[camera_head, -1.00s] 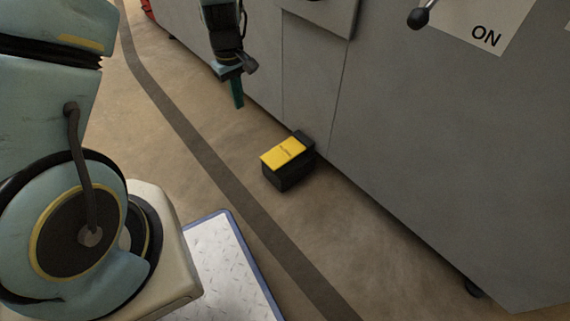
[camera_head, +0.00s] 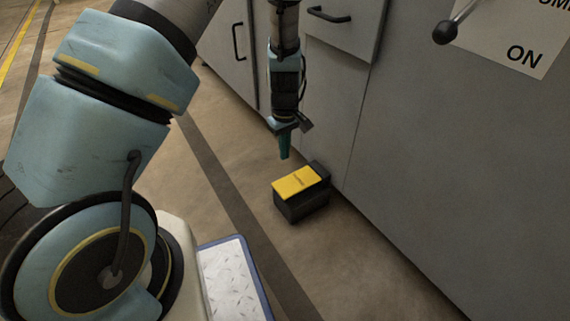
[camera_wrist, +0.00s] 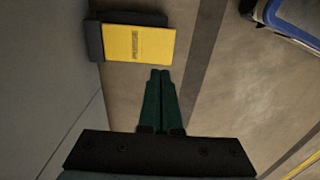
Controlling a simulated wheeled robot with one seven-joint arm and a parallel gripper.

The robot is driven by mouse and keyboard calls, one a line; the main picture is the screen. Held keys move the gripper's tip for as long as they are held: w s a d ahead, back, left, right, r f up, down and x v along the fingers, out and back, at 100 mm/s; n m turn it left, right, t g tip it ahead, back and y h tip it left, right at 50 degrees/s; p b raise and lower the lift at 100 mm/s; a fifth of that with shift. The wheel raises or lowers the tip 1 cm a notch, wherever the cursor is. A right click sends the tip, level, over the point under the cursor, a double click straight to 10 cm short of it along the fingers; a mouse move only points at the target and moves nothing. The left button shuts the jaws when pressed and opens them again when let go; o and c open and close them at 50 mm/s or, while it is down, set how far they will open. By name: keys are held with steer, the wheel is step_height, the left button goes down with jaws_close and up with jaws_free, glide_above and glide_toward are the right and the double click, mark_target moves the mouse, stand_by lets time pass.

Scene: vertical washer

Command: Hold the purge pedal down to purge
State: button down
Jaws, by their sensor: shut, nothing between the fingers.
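The purge pedal (camera_head: 297,181) has a yellow top plate with small dark lettering and a black base (camera_head: 303,206). It stands on the floor beside the grey machine. My gripper (camera_head: 284,157) points down, just above and behind the pedal in the head view; its green fingers are together with nothing between them. In the wrist view the pedal's yellow plate (camera_wrist: 139,43) lies ahead of the fingertips (camera_wrist: 160,72), a little to the left. I see a gap between fingertips and plate in both views, and no contact.
The grey machine (camera_head: 440,170) rises right of the pedal, with handles on its doors and an ON sign (camera_head: 522,54) beside a black-knobbed lever (camera_head: 446,33). A blue-edged metal plate (camera_head: 229,281) is at the bottom. The floor left of the pedal is open, with a dark stripe.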

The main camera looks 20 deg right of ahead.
mark_target(284, 187)
step_height(284, 187, down, 13)
steer(key=b, duration=0.6)
steer(key=shift+r, duration=0.1)
